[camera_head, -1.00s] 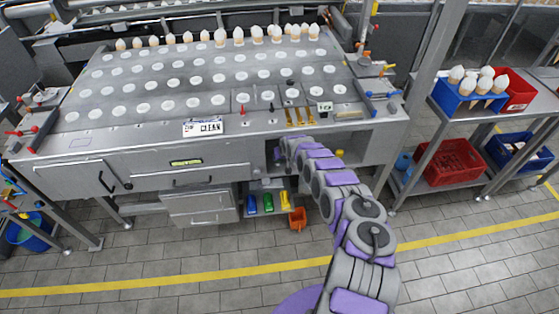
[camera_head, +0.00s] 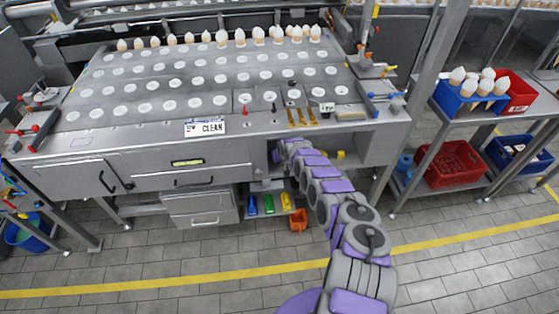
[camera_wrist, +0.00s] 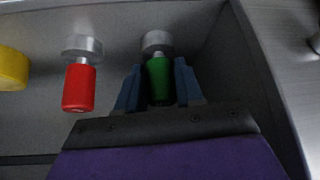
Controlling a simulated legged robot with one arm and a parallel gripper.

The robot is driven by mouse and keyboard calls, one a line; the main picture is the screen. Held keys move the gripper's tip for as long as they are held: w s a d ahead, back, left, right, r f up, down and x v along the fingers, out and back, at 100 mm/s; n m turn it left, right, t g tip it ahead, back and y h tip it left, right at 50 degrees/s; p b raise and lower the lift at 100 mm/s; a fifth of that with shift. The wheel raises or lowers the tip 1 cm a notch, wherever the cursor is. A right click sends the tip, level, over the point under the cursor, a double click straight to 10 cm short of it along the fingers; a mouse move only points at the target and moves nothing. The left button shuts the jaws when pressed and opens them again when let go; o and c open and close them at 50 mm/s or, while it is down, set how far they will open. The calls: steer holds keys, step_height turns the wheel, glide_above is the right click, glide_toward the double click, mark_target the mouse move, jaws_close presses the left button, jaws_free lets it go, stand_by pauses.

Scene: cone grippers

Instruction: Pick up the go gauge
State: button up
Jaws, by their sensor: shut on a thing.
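The go gauge, which I take to be the green-handled one (camera_wrist: 160,80), shows in the wrist view with a grey metal head at its upper end. My gripper (camera_wrist: 158,88) is shut on it, with one blue finger on each side of the green handle. Beside it on the left is a similar gauge with a red handle (camera_wrist: 78,88), apart from my fingers. In the head view my arm reaches into an open bay under the right side of the bench (camera_head: 225,128). My gripper and the green gauge are hidden there.
A grey wall stands close right of my gripper in the wrist view. A yellow object (camera_wrist: 12,68) is at the far left. The bay's opening surrounds my forearm in the head view. A shelf rack with a red crate (camera_head: 450,162) stands to the right.

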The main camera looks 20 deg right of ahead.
mark_target(281, 166)
steer(key=shift+a, duration=0.1)
steer(key=c, duration=0.4)
steer(key=shift+d, duration=0.2)
jaws_close()
steer(key=shift+d, duration=0.1)
steer(key=shift+r+p, duration=0.2)
steer(key=shift+p, duration=0.15)
steer(key=shift+s+a, duration=0.1)
steer(key=shift+a, duration=0.1)
steer(key=shift+s+a, duration=0.1)
steer(key=shift+s, duration=0.05)
steer(key=shift+s+p, duration=0.6)
steer(key=shift+s, duration=0.55)
steer(key=shift+s+a, duration=0.1)
steer(key=shift+s, duration=0.7)
steer(key=s+a+p, duration=0.1)
steer(key=s+p, duration=0.3)
steer(key=s, duration=0.9)
steer(key=shift+s, duration=0.3)
